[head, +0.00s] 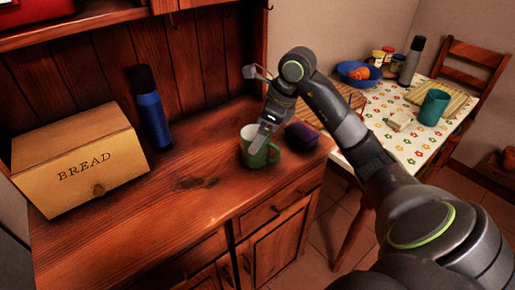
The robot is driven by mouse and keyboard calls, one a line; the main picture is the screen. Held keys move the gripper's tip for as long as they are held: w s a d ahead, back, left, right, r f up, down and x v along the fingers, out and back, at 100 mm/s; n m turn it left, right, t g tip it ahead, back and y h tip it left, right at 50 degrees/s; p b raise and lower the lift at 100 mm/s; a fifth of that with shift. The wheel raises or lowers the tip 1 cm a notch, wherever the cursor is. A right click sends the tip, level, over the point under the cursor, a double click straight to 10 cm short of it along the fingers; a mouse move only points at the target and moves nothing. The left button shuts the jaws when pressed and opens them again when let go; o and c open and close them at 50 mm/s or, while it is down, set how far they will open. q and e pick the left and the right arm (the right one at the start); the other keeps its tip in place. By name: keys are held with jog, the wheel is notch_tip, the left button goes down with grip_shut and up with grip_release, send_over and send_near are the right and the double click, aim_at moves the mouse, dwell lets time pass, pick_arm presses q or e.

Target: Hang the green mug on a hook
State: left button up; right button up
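The green mug (259,157), pale inside, stands upright on the wooden counter near its right end. Its handle appears to be on the right side. My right gripper (262,138) points down at the mug, with a grey finger overlapping the rim and hiding part of it. I cannot tell whether the finger is inside the mug or in front of it, nor whether the gripper is open or shut. Small dark hooks (228,13) seem to hang under the shelf at the top, hard to make out. My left gripper is not in view.
A bread box (75,165) and a blue bottle (154,120) stand on the counter (190,205) to the left. A table (410,150) with dishes stands at right.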

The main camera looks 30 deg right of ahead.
jog(key=x, duration=0.3)
jog(key=shift+w+a+f, duration=0.1)
jog(key=shift+w, duration=0.2)
jog(key=shift+f, duration=0.1)
jog(key=c, duration=1.3)
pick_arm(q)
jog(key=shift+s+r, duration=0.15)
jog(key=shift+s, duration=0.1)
pick_arm(e)
jog(key=shift+o, duration=0.2)
